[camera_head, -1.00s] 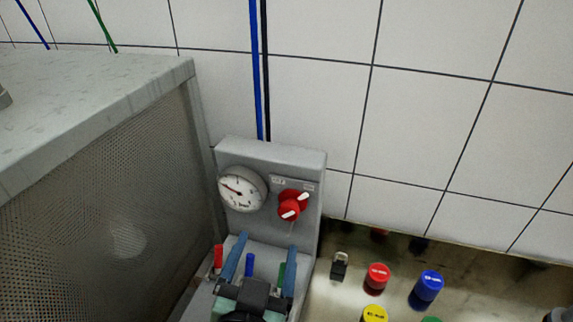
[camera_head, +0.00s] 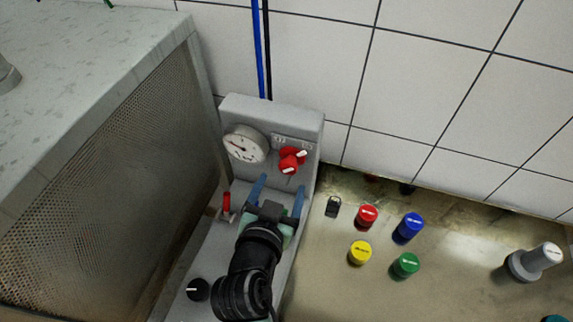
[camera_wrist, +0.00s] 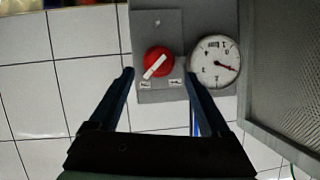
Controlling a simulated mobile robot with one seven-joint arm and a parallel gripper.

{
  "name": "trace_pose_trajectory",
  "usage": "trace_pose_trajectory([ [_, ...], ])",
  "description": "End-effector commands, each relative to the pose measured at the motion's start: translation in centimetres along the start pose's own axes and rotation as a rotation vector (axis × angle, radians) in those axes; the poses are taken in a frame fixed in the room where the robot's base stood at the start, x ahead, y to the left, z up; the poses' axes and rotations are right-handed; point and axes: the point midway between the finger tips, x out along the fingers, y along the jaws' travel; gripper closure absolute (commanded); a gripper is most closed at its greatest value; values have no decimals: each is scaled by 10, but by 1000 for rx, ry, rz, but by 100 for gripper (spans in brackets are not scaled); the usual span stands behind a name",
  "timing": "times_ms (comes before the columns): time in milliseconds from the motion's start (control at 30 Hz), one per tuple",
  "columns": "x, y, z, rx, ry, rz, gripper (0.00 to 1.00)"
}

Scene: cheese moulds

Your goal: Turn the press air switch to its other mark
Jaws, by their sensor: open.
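The press air switch (camera_head: 291,161) is a red round knob with a white bar across it, on the upright face of a grey panel (camera_head: 272,108). Two small white labels sit above the knob in the head view. In the wrist view the switch (camera_wrist: 157,63) lies ahead between my fingers, its white bar slanted toward the left label. The label wording is too small to read. My gripper (camera_head: 278,186) is open, with blue fingers, just below and in front of the switch, apart from it. The gripper (camera_wrist: 160,80) also shows in the wrist view, empty.
A round pressure gauge (camera_head: 245,144) is left of the switch. A red lever (camera_head: 226,205) and black knob (camera_head: 197,289) stand on the lower console. A perforated metal cabinet (camera_head: 110,190) is close on the left. Several coloured caps and a grey-white cylinder (camera_head: 535,261) stand on the right.

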Motion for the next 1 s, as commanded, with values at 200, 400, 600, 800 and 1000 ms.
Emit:
trace_pose_trajectory([
  [200,34,-1,-2,1,-1,0,19],
  [400,55,0,-2,1,0,0,19],
  [600,64,0,-1,1,0,0,19],
  [800,65,0,0,1,0,0,19],
  [1000,65,0,0,1,0,-1,41],
])
